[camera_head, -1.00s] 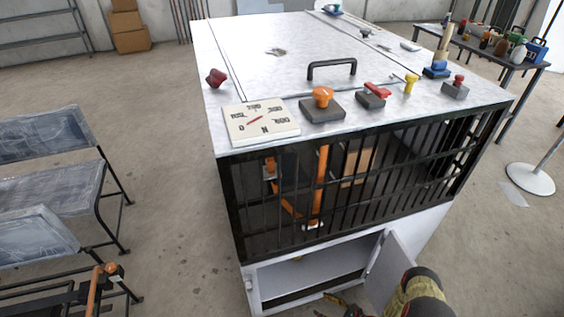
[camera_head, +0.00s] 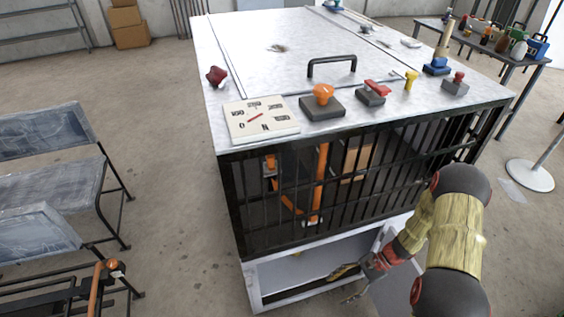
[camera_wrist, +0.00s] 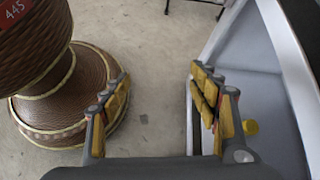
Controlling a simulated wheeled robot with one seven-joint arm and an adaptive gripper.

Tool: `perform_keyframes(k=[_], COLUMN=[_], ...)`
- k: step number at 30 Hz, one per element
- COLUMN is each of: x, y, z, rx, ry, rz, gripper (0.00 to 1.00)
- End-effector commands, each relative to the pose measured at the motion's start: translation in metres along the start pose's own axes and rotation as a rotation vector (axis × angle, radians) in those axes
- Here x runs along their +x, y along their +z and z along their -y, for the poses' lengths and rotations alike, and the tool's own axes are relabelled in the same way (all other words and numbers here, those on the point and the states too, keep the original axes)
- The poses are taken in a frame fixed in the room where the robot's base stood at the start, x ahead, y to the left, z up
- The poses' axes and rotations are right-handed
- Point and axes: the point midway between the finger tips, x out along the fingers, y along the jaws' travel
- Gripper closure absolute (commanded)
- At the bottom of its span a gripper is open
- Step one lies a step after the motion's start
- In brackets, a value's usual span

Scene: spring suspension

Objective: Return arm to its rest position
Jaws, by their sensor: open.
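My gripper (camera_head: 362,277) is in front of the open lower compartment of the white machine (camera_head: 275,62) in the head view. In the wrist view its two yellow-padded fingers (camera_wrist: 158,112) are spread apart with nothing between them. The compartment (camera_wrist: 262,75) with its pale inner wall lies to the right of the fingers, with a small yellow object (camera_wrist: 250,127) in it. My arm, with yellow sleeves and dark joints, reaches in from the lower right of the head view. It hides part of the compartment's door (camera_head: 395,290).
Barred panels (camera_head: 280,200) form the machine's front above the compartment. Knobs, levers and a dial plate (camera_head: 260,120) sit on its top. Chairs (camera_head: 50,190) stand at the left. A stand with a round white base (camera_head: 530,177) is at the right. Floor between chairs and machine is clear.

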Motion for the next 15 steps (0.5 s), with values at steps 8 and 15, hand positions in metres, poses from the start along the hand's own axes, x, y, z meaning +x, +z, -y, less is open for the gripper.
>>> perform_keyframes(k=[8, 15], x=[-0.074, -0.126], y=[0.078, 0.141], z=[-0.004, -0.013], rx=[-0.231, -0.416], ry=[0.160, 0.280], rz=[-0.158, -0.303], gripper=[0.39, 0.39])
